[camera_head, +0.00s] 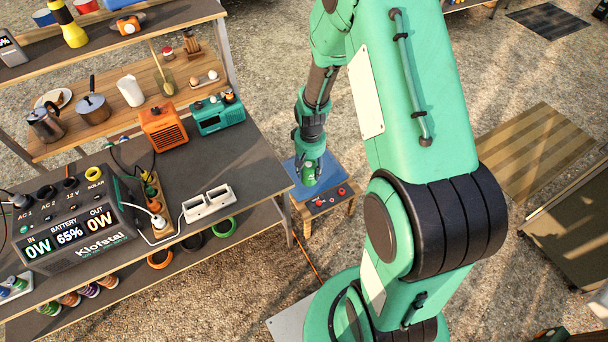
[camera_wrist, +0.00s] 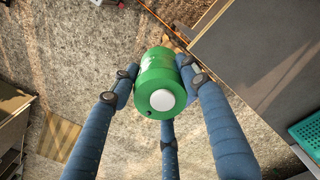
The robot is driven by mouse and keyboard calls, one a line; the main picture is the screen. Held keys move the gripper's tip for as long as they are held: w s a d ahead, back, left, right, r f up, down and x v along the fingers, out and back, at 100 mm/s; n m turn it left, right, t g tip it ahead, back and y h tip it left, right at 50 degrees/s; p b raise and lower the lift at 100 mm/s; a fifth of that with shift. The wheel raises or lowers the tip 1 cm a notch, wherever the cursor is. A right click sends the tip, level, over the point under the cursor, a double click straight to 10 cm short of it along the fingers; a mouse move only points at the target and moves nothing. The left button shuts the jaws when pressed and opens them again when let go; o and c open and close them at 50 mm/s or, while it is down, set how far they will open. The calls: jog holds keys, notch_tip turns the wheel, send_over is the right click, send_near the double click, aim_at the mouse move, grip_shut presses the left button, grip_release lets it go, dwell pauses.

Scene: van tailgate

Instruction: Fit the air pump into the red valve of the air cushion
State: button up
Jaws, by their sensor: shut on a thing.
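The green air pump (camera_wrist: 160,83), a short cylinder with a white round end, is between the blue fingers of my gripper (camera_wrist: 160,88). The fingers are shut around its side. In the head view the green pump (camera_head: 310,172) shows below my wrist, in front of a blue flat thing (camera_head: 335,170) on a small wooden stool (camera_head: 350,206). This looks like the air cushion. Small red parts (camera_head: 320,203) show at the near side of the stool top; I cannot tell which is the valve. The pump's far end is hidden, and contact with the cushion cannot be told.
A dark workbench (camera_head: 255,165) stands left of the stool, with a power station (camera_head: 75,235), an orange heater (camera_head: 163,127) and a teal radio (camera_head: 217,114). An orange cable (camera_head: 308,262) runs on the gravel. Open ground lies right of the stool, with a striped mat (camera_head: 540,150).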

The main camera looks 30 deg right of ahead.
jog(key=w+d, duration=0.3)
jog(key=d, duration=0.6)
jog(key=w+d, duration=0.4)
jog(key=d, duration=0.6)
jog(key=w+d, duration=0.4)
jog(key=d, duration=0.5)
jog(key=shift+d+b, duration=0.2)
jog(key=shift+b, duration=0.2)
jog(key=shift+f, duration=0.1)
